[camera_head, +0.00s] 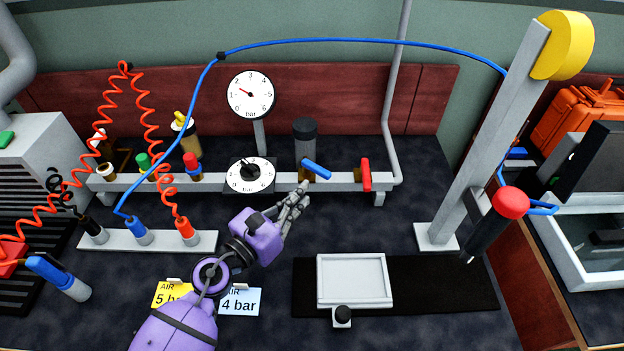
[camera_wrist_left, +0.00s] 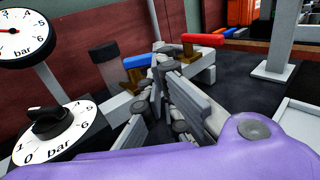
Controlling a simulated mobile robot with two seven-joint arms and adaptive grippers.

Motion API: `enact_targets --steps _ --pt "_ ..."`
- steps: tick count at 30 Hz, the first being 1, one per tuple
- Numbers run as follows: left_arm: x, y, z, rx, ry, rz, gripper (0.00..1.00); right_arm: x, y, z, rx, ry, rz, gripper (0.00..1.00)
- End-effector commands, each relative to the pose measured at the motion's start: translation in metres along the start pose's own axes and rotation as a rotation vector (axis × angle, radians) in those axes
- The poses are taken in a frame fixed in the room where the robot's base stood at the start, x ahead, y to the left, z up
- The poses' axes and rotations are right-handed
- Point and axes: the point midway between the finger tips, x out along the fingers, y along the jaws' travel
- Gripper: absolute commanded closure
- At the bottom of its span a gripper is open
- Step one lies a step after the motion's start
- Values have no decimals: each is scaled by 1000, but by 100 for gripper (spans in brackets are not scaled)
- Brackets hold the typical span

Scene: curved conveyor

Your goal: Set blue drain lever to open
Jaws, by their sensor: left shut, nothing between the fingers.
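The blue drain lever (camera_head: 316,169) sits on the grey rail below a dark-capped cylinder (camera_head: 305,140). It lies slanted, its free end toward the lower right in the head view. It also shows in the wrist view (camera_wrist_left: 137,61), just left of my fingertips. My left gripper (camera_head: 301,191) is shut and empty, its fingertips just in front of the lever and close to it. I cannot tell whether they touch. In the wrist view the fingers (camera_wrist_left: 160,78) partly hide the rail and the lever's mount. My right gripper is not in view.
A red lever (camera_head: 366,174) stands to the right on the same rail (camera_head: 340,183). A dial with a black knob (camera_head: 250,174) is left of the gripper, a gauge (camera_head: 250,94) above it. A white tray (camera_head: 355,280) lies in front on a black mat. A post (camera_head: 480,150) stands right.

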Motion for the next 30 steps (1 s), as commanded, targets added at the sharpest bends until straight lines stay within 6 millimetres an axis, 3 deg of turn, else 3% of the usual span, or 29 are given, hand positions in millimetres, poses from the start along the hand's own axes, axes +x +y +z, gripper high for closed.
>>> enact_targets --steps 3,9,30 --pt "24 0 2 -1 -3 0 100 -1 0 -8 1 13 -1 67" --pt "46 0 0 -1 0 -1 100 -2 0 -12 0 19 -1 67" --pt "63 -2 -1 -1 1 0 100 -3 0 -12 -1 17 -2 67"
